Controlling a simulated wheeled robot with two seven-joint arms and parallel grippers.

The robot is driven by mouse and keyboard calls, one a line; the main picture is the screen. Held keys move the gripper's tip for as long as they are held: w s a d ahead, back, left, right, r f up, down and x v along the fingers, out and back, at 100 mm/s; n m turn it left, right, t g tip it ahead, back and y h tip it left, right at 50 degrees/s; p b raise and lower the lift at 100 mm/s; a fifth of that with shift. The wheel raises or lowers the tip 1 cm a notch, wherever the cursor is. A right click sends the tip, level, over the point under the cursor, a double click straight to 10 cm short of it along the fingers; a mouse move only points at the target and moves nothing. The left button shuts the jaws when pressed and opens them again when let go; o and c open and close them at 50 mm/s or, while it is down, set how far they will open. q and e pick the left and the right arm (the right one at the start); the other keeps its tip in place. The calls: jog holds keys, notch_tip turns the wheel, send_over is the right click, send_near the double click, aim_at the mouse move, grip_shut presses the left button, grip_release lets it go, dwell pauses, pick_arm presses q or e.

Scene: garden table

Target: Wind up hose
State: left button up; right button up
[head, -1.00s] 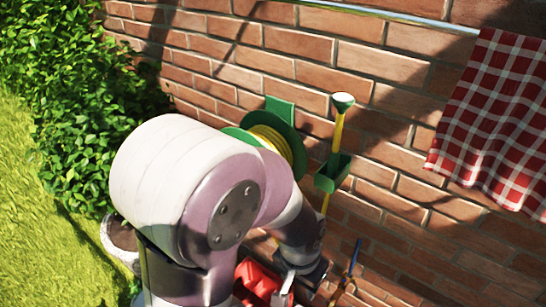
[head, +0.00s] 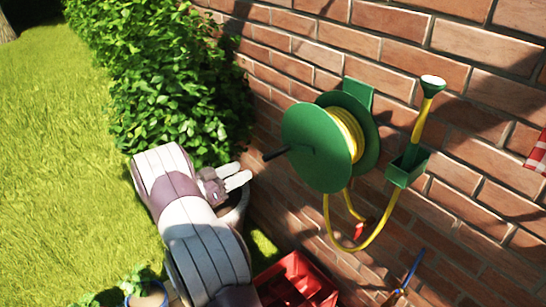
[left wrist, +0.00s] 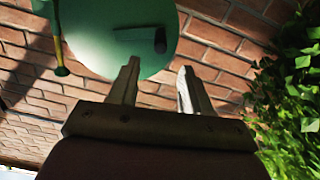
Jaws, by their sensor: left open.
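A green hose reel (head: 318,147) is fixed to the brick wall, with yellow hose (head: 345,132) wound on its drum. A dark crank handle (head: 275,154) sticks out from its near disc. A length of hose hangs in a loop (head: 350,247) below and runs up through a green holder (head: 407,166) to a nozzle (head: 432,83). My left gripper (head: 243,177) is open and empty, to the left of the reel and a little below the handle, apart from it. In the left wrist view the reel disc (left wrist: 110,45) and handle (left wrist: 159,40) show beyond the open fingers (left wrist: 158,75). My right gripper is not in view.
A red crate (head: 297,280) stands below the reel by the wall. A blue-handled tool (head: 412,268) is at the lower right. A leafy bush (head: 165,75) grows behind my left arm, and open lawn (head: 60,150) lies to the left. A checked cloth (head: 538,155) hangs at the right edge.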

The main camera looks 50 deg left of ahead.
aim_at(272, 152)
pick_arm(q)
jog(key=w+p, duration=0.1)
jog(key=w, duration=1.1)
jog(key=shift+w+d+r, duration=0.1)
jog(key=shift+w+d, duration=0.05)
jog(key=shift+w, duration=0.1)
grip_shut()
